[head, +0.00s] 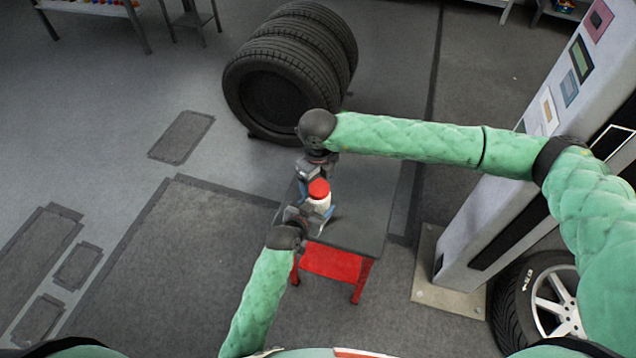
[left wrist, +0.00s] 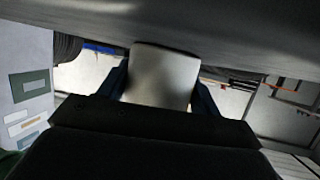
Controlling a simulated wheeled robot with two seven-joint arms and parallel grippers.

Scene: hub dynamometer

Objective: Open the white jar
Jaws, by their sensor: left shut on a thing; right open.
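The white jar (head: 318,204) stands upright on the dark top of a small red-framed table (head: 355,225) in the head view. Its red lid (head: 318,188) is on top. My left gripper (head: 313,216) reaches in from the near side and is shut on the jar's body. In the left wrist view the white jar (left wrist: 163,77) fills the space between the two blue fingers. My right gripper (head: 314,180) is open at the far side of the jar, close to the lid. Whether its fingers touch the lid cannot be told.
A row of black tyres (head: 290,70) stands just behind the table. A tall grey machine column (head: 530,150) rises to the right, with a wheel (head: 545,305) at its foot. The floor left of the table is clear.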

